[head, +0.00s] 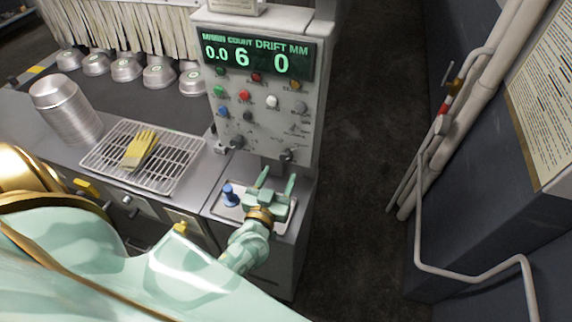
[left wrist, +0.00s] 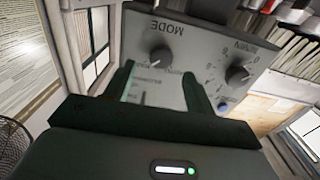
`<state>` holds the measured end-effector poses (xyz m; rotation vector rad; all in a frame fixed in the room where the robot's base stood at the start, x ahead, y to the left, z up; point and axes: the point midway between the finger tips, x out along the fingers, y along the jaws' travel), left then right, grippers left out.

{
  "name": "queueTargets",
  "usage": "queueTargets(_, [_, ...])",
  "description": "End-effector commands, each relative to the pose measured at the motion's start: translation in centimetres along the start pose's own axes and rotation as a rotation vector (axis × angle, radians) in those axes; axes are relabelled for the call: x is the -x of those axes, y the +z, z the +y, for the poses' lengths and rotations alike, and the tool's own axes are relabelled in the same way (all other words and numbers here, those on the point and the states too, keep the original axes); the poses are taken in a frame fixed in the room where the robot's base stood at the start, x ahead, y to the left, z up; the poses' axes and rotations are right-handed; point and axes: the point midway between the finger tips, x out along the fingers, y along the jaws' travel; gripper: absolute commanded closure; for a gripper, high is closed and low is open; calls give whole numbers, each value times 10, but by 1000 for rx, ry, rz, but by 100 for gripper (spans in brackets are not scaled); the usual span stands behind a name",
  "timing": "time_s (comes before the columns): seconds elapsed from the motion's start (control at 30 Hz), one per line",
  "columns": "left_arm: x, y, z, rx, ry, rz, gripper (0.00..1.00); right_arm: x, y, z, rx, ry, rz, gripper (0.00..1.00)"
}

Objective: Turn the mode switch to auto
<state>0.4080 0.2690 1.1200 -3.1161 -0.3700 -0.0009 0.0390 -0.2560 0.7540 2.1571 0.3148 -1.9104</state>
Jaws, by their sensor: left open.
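The mode switch is a dark round knob on the grey control panel, at its lower right in the head view (head: 287,155). In the left wrist view the mode switch (left wrist: 161,56) shows upside down beside the word MODE. I cannot read which setting its pointer is on. My left gripper (head: 278,179) is open and empty, just in front of and below the knob. In the left wrist view its two fingers (left wrist: 158,82) point toward the panel with a gap between them, apart from the knob. My right gripper is not in view.
A second knob (head: 237,142) sits left of the mode switch. Coloured buttons and a green display (head: 258,57) are above. A blue-handled stamp-like item (head: 230,195) stands below left.

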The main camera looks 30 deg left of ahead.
Motion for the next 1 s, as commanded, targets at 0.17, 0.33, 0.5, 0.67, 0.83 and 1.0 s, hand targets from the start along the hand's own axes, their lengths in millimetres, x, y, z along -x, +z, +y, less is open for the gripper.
queueTargets(0.17, [-38, 2, 0, 1, 1, 2, 45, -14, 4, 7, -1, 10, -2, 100])
queueTargets(0.33, [-56, 2, 0, 1, 0, 0, 45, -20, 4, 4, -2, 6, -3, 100])
queueTargets(0.5, [-61, 0, 0, 0, 1, -1, 45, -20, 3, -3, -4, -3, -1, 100])
queueTargets(0.67, [-61, 0, 0, 0, 1, -1, 45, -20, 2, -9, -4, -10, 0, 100])
queueTargets(0.83, [-61, 0, 0, 0, 1, -1, 87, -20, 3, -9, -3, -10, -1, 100])
queueTargets(1.0, [-61, 0, 0, 2, 1, -1, 89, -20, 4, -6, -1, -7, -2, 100])
